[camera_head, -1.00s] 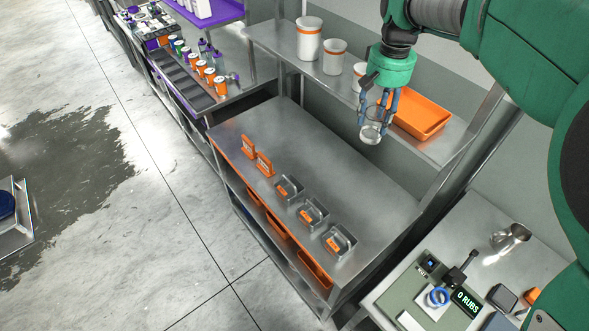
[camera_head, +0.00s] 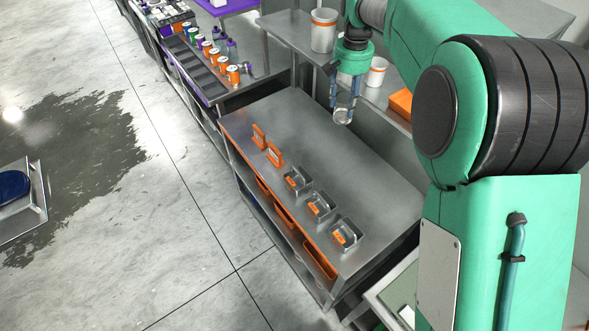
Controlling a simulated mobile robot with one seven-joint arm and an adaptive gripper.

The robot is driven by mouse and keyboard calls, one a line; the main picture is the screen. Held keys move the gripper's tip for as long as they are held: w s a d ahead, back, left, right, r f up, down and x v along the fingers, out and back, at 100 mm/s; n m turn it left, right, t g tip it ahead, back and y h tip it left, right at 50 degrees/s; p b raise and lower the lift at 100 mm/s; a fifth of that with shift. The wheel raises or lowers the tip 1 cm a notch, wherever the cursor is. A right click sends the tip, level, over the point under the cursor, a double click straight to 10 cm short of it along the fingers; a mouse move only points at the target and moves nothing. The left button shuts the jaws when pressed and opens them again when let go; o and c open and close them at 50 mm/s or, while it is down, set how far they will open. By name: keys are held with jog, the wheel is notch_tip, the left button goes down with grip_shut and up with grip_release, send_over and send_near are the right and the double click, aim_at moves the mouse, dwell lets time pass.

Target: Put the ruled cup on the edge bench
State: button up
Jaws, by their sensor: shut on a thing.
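The ruled cup (camera_head: 342,116) is a small clear vessel held upright between the fingers of my gripper (camera_head: 344,98). My gripper is shut on it and points down, with the cup in the air in front of the shelf. The steel bench (camera_head: 335,150) stands below and in front of it, its back part bare. I cannot tell from any label whether this is the edge bench. The cup's markings are too small to read.
Along the bench's front edge stand two orange holders (camera_head: 274,154) and several small steel trays (camera_head: 320,206) with orange labels. Bottles (camera_head: 233,74) stand on the far left bench.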

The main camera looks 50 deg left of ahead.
jog(key=s+a+f+m, duration=0.1)
jog(key=a+f, duration=0.6)
jog(key=a, duration=0.1)
jog(key=m+p, duration=0.2)
jog(key=m, duration=0.1)
send_over(305, 163)
notch_tip(305, 163, down, 19)
jog(key=shift+w, duration=0.15)
jog(key=shift+f, duration=0.2)
jog(key=shift+f, duration=3)
jog(key=shift+f, duration=1.85)
jog(key=shift+f+b, duration=0.2)
jog(key=shift+b, duration=0.1)
